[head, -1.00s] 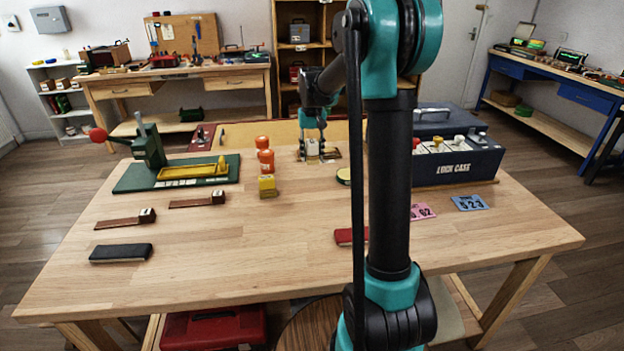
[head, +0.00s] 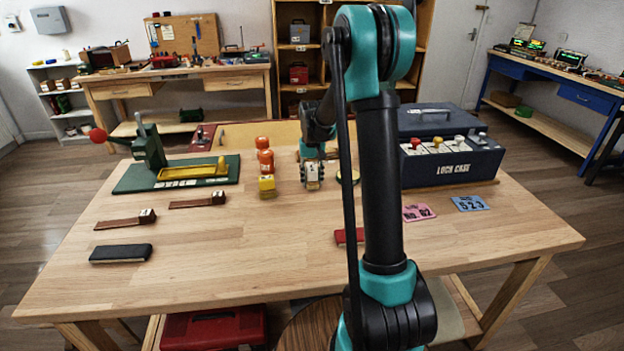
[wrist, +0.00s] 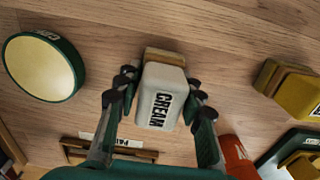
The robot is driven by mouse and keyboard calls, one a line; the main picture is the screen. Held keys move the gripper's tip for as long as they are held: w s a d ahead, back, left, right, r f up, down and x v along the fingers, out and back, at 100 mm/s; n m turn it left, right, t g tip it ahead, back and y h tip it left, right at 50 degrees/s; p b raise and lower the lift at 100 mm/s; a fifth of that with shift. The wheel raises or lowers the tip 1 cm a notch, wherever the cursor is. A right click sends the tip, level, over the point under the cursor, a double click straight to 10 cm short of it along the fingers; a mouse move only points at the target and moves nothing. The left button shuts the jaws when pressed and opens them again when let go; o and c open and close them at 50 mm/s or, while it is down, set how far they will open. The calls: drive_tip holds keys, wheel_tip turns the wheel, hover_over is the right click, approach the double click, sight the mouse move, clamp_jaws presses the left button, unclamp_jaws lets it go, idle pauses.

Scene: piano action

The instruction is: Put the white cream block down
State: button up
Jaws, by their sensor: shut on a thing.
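The white cream block (wrist: 160,100) has "CREAM" lettered on its white top part and a tan wooden part at one end. In the wrist view my gripper (wrist: 158,92) is shut on it, one finger along each side. In the head view the block (head: 313,173) shows small between the fingers of my gripper (head: 312,181), over the back middle of the wooden table (head: 230,240). I cannot tell whether the block touches the table.
A yellow block (head: 267,186) and an orange figure-like piece (head: 265,160) stand left of my gripper. A round green-rimmed tin (wrist: 42,68) is on the other side. The dark lock case (head: 452,165) stands at right.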

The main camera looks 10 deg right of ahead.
sight(312, 169)
drive_tip(key=shift+f, duration=0.1)
drive_tip(key=o, duration=1)
wheel_tip(312, 169, up, 12)
drive_tip(key=shift+r, duration=0.15)
drive_tip(key=shift+s, duration=0.15)
